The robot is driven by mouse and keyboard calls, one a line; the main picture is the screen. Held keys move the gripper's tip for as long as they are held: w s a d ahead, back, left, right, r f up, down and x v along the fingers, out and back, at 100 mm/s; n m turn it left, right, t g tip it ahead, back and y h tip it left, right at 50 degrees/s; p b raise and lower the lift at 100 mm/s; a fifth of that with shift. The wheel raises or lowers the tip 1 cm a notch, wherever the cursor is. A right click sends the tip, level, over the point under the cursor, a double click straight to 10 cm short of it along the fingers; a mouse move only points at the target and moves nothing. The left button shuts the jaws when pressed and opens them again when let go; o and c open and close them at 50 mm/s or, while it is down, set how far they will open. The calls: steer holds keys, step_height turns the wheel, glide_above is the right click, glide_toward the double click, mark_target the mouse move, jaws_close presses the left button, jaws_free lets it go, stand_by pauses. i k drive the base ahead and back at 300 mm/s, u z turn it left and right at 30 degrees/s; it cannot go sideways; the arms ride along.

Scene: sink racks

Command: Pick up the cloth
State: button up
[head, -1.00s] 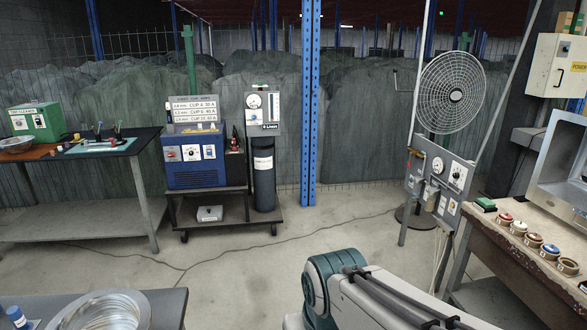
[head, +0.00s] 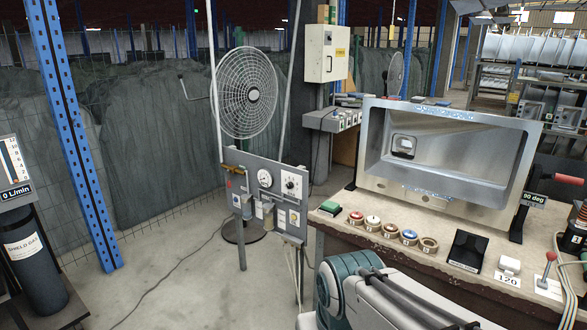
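I cannot make out a cloth for certain in the head view. A small green item (head: 329,208) lies at the left end of the workbench (head: 400,247), and I cannot tell what it is. A small white item (head: 510,264) lies on the bench beside a label reading 120. My arm rises from the bottom middle of the head view, in front of the bench. My gripper is out of the picture.
A steel sink (head: 445,152) stands tilted up on the bench. Several small round pots (head: 390,230) line the bench's front edge. A gauge panel (head: 266,190) and a caged fan (head: 246,93) stand left of the bench. The floor (head: 170,275) at the left is mostly clear.

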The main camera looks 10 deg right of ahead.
mark_target(508, 263)
steer(key=z, duration=0.95)
steer(key=i, duration=0.95)
steer(key=z, duration=1.1)
steer(key=i, duration=1.1)
steer(key=z, duration=0.25)
